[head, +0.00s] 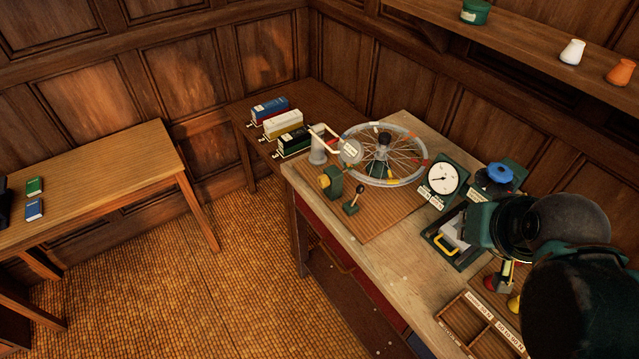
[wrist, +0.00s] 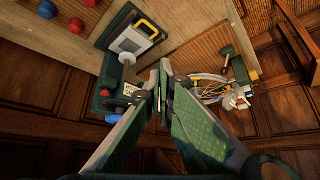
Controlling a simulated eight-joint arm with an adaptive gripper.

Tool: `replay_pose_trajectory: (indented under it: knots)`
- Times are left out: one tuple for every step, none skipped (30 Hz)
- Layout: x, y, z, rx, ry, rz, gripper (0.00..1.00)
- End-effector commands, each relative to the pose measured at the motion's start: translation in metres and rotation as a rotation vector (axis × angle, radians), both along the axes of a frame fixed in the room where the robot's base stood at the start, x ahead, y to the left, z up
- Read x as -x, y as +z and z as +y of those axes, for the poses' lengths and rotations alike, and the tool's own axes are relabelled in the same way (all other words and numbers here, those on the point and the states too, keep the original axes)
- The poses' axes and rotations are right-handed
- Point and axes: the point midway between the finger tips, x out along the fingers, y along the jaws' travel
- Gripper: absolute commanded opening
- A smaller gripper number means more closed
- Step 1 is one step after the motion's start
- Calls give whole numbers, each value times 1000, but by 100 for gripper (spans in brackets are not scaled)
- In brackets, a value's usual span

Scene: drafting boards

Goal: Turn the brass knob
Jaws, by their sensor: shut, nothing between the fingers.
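A small brass-yellow knob (head: 324,181) sits on the side of a green block (head: 335,181) at the left front of the wooden board on the workbench. In the wrist view the knob (wrist: 253,75) shows small at the right edge of the green block. My gripper (wrist: 162,82) is shut and empty in the wrist view, with its fingertips close together. It is well apart from the knob, which lies beyond it to the right in that view.
A spoked wheel (head: 411,180) stands behind the knob, and a short lever (head: 352,202) is beside it. A dial gauge (head: 442,178), a blue handwheel (head: 501,173) and a tray holding a yellow-handled block (head: 446,242) lie between the board and my arm. A compartment box (head: 463,321) is in front.

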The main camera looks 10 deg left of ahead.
Motion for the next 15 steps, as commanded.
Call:
replay_pose_trajectory:
  knots:
    - [0, 0, 0, 0, 0, 0, 0]
    - [0, 0, 0, 0, 0, 0, 0]
    - [0, 0, 0, 0, 0, 0, 0]
    - [0, 0, 0, 0, 0, 0, 0]
    - [0, 0, 0, 0, 0, 0, 3]
    - [0, 0, 0, 0, 0, 0, 8]
    - [0, 0, 0, 0, 0, 0, 12]
    - [-1, 0, 0, 0, 0, 0, 16]
    - [-1, 0, 0, 1, 0, 1, 21]
    - [-2, 0, 0, 2, 0, 1, 25]
    - [-3, 1, 0, 3, -1, 2, 29]
    - [-4, 1, 1, 5, -1, 3, 34]
    - [-6, 1, 1, 7, -2, 4, 38]
    - [-8, 2, 1, 10, -3, 6, 39]
    - [-11, 2, 1, 15, -5, 8, 39]
